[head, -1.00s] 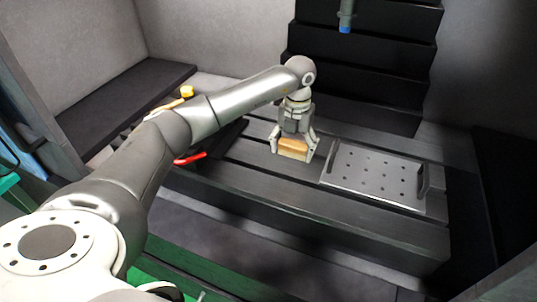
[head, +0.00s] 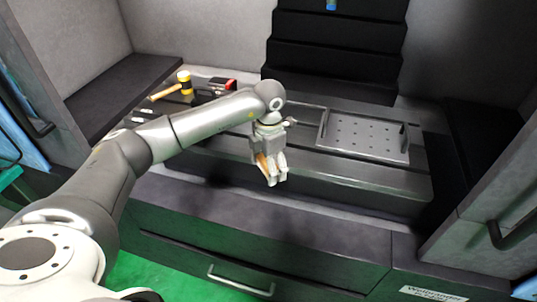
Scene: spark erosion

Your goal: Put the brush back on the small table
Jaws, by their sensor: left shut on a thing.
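My left gripper (head: 272,180) reaches in from the left and is shut on the brush (head: 262,161). Only a small tan, wood-coloured part of the brush shows between the fingers; the rest is hidden by them. The gripper holds it near the front edge of the dark slotted machine table (head: 345,172). My right gripper is not in view. I cannot make out the small table in this view.
A perforated metal plate with handles (head: 365,137) lies on the machine table at right. A yellow-headed mallet (head: 184,82) and a red-and-black tool (head: 222,84) lie at the back left. A drawer handle (head: 240,281) and a door handle (head: 513,230) stick out in front.

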